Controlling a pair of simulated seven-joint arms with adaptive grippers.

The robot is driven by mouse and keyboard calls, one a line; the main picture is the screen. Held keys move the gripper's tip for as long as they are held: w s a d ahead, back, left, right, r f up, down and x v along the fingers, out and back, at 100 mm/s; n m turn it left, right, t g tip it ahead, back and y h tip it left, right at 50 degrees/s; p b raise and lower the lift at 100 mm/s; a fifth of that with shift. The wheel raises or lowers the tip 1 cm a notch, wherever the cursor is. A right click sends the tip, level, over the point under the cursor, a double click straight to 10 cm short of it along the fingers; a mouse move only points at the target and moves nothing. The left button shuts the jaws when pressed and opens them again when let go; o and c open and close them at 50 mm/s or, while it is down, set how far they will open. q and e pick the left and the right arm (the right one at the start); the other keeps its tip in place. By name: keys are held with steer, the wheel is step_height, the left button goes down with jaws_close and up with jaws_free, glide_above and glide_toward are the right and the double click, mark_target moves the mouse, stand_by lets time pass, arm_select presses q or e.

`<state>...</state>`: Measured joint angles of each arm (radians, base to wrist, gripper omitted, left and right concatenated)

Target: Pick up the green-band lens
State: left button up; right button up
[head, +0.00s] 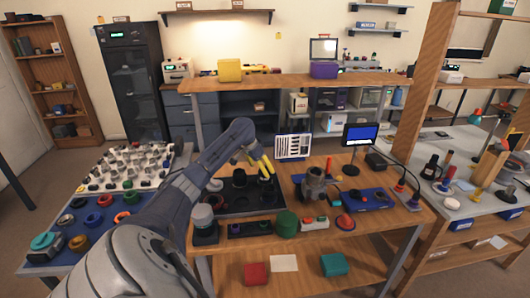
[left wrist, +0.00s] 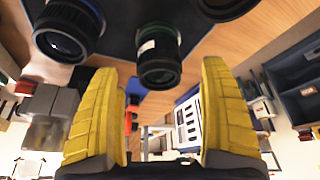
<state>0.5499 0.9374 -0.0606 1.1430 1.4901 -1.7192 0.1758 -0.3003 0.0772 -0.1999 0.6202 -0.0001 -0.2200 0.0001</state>
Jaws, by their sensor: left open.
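The green-band lens (left wrist: 158,60) shows in the left wrist view as a black barrel with a thin green ring and a white label. It stands ahead of the gap between my left gripper's fingers, apart from them. My left gripper (left wrist: 165,110) is open and empty, with its two yellow fingers spread. In the head view my left gripper (head: 262,164) is over the dark tray (head: 226,208), by the black lenses; the green band cannot be made out there. My right gripper is not in view.
Another lens with a blue ring (left wrist: 66,32) stands to one side in the left wrist view, and a third (left wrist: 225,6) to the other. In the head view, a green round container (head: 286,224) and a grey device (head: 314,184) stand near the tray.

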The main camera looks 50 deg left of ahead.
arm_select(q)
steer(key=shift+x, duration=2.75)
steer(key=shift+d, duration=0.1)
steer(key=c, duration=1.7)
steer(key=shift+r, duration=0.1)
